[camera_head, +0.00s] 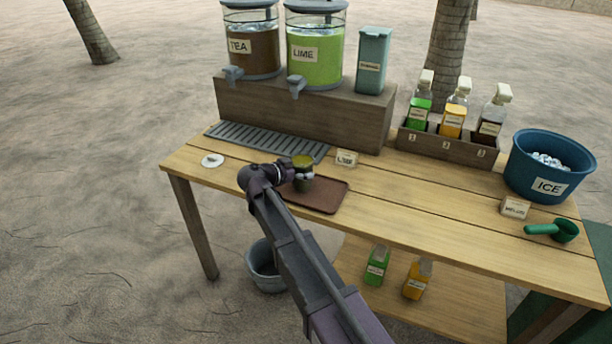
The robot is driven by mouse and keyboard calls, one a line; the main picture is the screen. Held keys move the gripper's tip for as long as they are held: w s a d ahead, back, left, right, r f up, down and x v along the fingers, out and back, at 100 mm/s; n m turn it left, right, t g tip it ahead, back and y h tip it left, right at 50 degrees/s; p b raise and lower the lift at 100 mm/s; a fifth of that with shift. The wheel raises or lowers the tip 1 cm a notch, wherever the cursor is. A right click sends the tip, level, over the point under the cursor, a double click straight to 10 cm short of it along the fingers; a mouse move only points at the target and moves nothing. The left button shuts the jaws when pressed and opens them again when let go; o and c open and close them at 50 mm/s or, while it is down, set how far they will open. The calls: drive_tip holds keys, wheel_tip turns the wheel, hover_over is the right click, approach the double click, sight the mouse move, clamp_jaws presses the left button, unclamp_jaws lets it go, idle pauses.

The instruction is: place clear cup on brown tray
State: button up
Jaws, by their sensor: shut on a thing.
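The clear cup (303,162) shows an olive-yellow top; its lower part is largely hidden by my gripper. My gripper (303,177) is shut on the cup, at the back left part of the brown tray (325,199). The cup looks upright. I cannot tell whether its base touches the tray or is held just above it. The tray lies flat near the table's front edge, and my arm covers its left side.
Behind are a metal drip grate (262,140), a tea dispenser (250,45) and a lime dispenser (314,50). A small label card (346,158) stands behind the tray. The bottle rack (448,145) and ice bucket (548,170) are right. Table space right of the tray is clear.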

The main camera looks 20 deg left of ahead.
drive_tip(key=shift+f, duration=0.2)
idle(0.3)
drive_tip(key=o, duration=1)
drive_tip(key=shift+r, duration=0.15)
drive_tip(key=shift+r, duration=0.15)
drive_tip(key=shift+p+v, duration=2.05)
drive_tip(key=shift+v, duration=3.95)
